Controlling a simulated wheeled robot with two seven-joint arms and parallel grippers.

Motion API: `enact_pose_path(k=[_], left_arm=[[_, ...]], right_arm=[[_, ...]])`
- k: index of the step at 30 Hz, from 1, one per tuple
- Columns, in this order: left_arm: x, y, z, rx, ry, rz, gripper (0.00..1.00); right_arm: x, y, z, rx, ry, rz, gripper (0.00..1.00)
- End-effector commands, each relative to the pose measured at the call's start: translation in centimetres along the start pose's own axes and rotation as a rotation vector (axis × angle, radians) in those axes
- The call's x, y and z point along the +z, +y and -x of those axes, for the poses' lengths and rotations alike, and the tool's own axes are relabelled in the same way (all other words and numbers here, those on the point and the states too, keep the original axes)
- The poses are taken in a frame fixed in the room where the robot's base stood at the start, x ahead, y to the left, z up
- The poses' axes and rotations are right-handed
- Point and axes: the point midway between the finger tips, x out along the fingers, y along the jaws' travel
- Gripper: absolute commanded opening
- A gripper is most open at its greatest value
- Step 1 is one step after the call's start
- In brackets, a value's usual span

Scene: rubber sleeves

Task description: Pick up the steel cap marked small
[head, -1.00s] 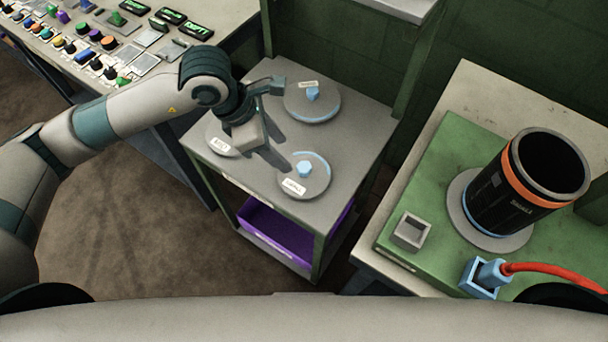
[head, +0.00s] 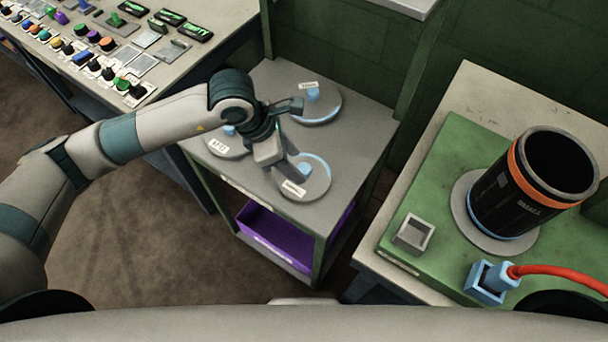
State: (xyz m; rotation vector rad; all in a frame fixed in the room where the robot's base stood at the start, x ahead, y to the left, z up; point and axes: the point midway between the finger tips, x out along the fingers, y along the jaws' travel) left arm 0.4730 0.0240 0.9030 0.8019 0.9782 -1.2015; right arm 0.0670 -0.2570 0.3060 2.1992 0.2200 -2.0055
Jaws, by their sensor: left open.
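Three round steel caps with blue knobs and white labels lie on a grey cart top (head: 352,130). The front cap (head: 319,186) has a label that looks like "small", though the print is too tiny to be sure. The back cap (head: 330,108) and the left cap (head: 222,150) have labels I cannot read surely. My left gripper (head: 296,140) is open and empty above the cart. One finger is over the near edge of the back cap, the other over the front cap beside its blue knob, partly hiding it. I cannot tell whether it touches. My right gripper is out of view.
A black cylinder with an orange band (head: 530,185) stands on a green board (head: 440,190) at the right, near a blue plug with a red cable (head: 497,277). A purple bin (head: 265,238) sits under the cart top. A control panel (head: 110,45) is at upper left.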

Motion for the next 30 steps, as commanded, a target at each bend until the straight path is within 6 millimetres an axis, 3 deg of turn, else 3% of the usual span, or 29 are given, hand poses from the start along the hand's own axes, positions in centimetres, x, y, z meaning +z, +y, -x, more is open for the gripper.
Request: enact_pose_path(k=[5,9,14,24,26,30], left_arm=[[0.2,0.3,-2.6,-0.002,0.002,0.0,0.49],[0.3,0.3,-3.6,-0.001,0.0,-0.001,0.49],[0.4,0.3,-3.8,0.0,0.0,-0.001,0.49],[0.3,0.3,-3.7,0.0,0.0,-0.001,0.49],[0.3,0.3,-3.7,0.0,0.0,-0.001,0.39],[0.3,0.3,-3.7,0.0,0.0,-0.001,0.06]], right_arm=[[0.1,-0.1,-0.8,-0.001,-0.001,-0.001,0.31],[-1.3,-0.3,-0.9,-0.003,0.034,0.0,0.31],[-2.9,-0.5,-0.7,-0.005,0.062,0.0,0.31],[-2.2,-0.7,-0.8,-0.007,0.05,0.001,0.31],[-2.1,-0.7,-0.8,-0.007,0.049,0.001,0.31],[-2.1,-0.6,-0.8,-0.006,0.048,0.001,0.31]])
